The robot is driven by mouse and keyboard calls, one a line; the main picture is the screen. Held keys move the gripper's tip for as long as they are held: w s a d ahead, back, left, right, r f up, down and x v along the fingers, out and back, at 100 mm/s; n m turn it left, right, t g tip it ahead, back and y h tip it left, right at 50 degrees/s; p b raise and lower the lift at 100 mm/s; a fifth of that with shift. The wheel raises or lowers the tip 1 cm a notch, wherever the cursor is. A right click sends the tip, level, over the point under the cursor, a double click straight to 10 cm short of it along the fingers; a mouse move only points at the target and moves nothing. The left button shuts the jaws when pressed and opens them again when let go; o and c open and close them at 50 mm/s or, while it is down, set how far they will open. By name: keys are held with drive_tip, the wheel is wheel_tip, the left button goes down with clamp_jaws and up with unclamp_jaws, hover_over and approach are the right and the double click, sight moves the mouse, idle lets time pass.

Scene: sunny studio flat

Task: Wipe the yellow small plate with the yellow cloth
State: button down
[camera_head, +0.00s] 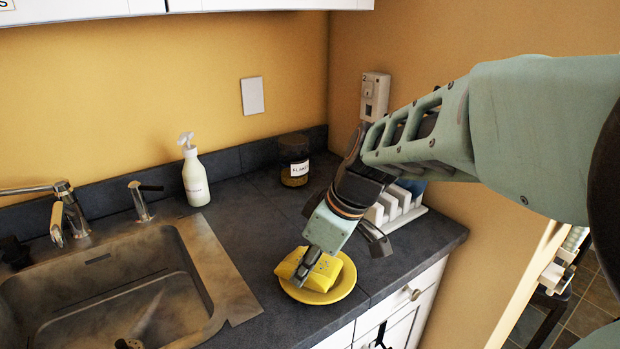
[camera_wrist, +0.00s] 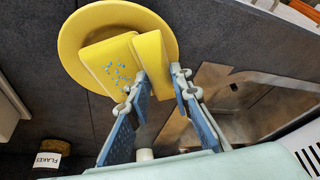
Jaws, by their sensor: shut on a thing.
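The yellow small plate (camera_head: 322,299) lies on the dark counter near its front edge; it also shows in the wrist view (camera_wrist: 78,35). The yellow cloth (camera_head: 326,274) is a thick folded piece over the plate, covering most of its middle. In the wrist view the cloth (camera_wrist: 103,62) shows blue specks on one face. My gripper (camera_head: 304,274) points down at the plate and is shut on the cloth, with its fingertips (camera_wrist: 162,76) on either side of one fold. Whether the cloth's underside touches the plate is hidden.
A sink (camera_head: 115,295) is at the left with a faucet (camera_head: 68,210). A soap bottle (camera_head: 195,175) and a jar (camera_head: 294,165) stand at the back. A white rack (camera_head: 398,203) is partly behind my arm. Counter left of the plate is clear.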

drive_tip(key=shift+a+r+p, duration=0.1)
drive_tip(key=shift+r+p, duration=1.7)
drive_tip(key=shift+r, duration=1.45)
drive_tip(key=shift+f, duration=0.2)
